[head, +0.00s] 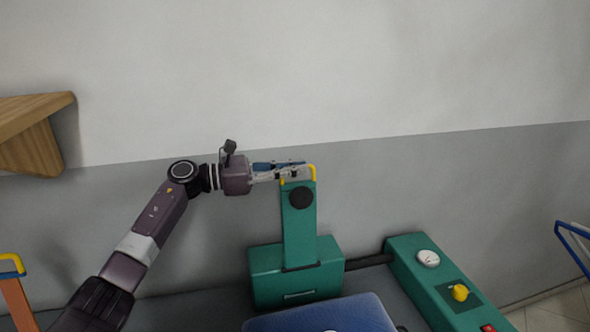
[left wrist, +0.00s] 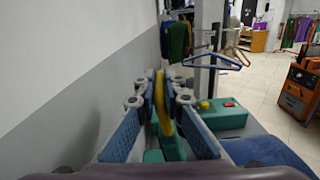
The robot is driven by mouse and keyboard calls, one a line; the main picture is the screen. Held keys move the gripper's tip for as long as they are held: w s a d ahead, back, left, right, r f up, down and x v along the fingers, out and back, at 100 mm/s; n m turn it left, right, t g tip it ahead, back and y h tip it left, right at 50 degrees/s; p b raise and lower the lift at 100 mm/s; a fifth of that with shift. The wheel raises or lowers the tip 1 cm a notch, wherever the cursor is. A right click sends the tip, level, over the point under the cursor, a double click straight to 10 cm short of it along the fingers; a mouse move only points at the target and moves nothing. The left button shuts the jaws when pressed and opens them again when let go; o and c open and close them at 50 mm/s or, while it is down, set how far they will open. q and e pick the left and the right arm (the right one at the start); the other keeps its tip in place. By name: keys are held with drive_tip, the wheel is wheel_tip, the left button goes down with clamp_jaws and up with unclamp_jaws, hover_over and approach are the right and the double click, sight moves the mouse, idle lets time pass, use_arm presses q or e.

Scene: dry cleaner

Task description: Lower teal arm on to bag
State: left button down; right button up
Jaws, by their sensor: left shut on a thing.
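The teal arm (head: 299,228) stands upright from its teal base box (head: 265,272), with a yellow handle (head: 313,171) at its top. My left gripper (head: 292,171) reaches in from the left and is shut on the yellow handle. In the left wrist view the yellow handle (left wrist: 161,100) sits between the two blue finger pads, with some of the teal arm below it. The blue bag (head: 330,315) lies in front of the base box at the bottom edge, partly cut off. My right gripper is not in view.
A teal control box (head: 440,275) with a dial and a yellow knob stands to the right of the base. A wooden shelf (head: 35,130) is on the wall at the left. The grey wall is close behind. A blue hanger (left wrist: 215,60) shows in the left wrist view.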

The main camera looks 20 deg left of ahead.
use_arm(q)
drive_tip(key=s+d+f+m+b, duration=0.2)
drive_tip(key=s+d+m+b, duration=0.3)
drive_tip(key=s+d+b, duration=0.5)
drive_tip(key=shift+s+f+b, duration=0.25)
drive_tip(key=shift+s+b, duration=1.5)
drive_tip(key=shift+b, duration=0.15)
drive_tip(key=shift+d, duration=0.1)
drive_tip(key=c, duration=2)
unclamp_jaws()
drive_tip(key=shift+c, duration=0.2)
drive_tip(key=v, duration=1.2)
drive_tip(key=shift+c, duration=0.3)
